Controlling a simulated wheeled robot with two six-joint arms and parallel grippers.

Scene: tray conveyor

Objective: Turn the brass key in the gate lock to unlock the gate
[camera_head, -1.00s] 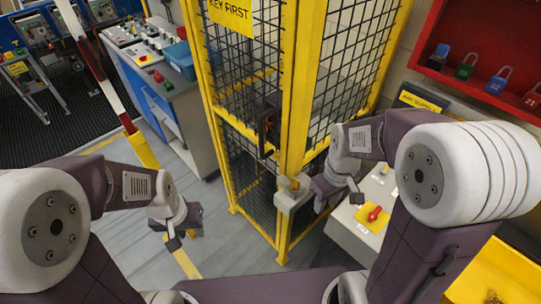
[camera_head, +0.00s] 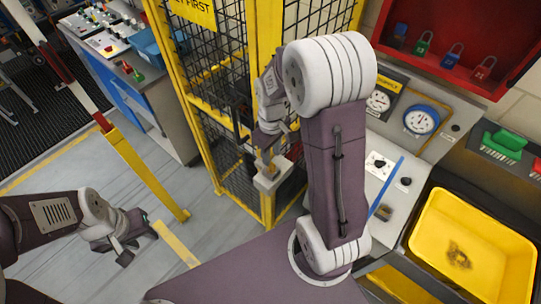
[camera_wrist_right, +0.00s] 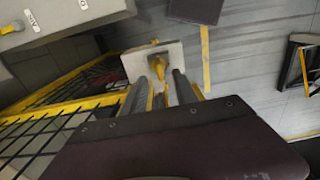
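The gate lock is a pale grey box (camera_head: 273,178) on the yellow gate post. The brass key (camera_head: 268,160) stands at its top, partly covered by my right gripper. In the right wrist view the key (camera_wrist_right: 157,68) shows in front of a pale plate (camera_wrist_right: 135,62), between the fingertips. My right gripper (camera_head: 266,148) is over the lock from above, and its fingers (camera_wrist_right: 166,88) look spaced apart on either side of the key; contact cannot be made out. My left gripper (camera_head: 130,250) is open and empty over the floor at lower left.
The yellow mesh gate (camera_head: 215,110) stands behind the lock. A control panel (camera_head: 385,165) with gauges and a yellow bin (camera_head: 475,250) are at right. A red padlock cabinet (camera_head: 455,50) hangs above.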

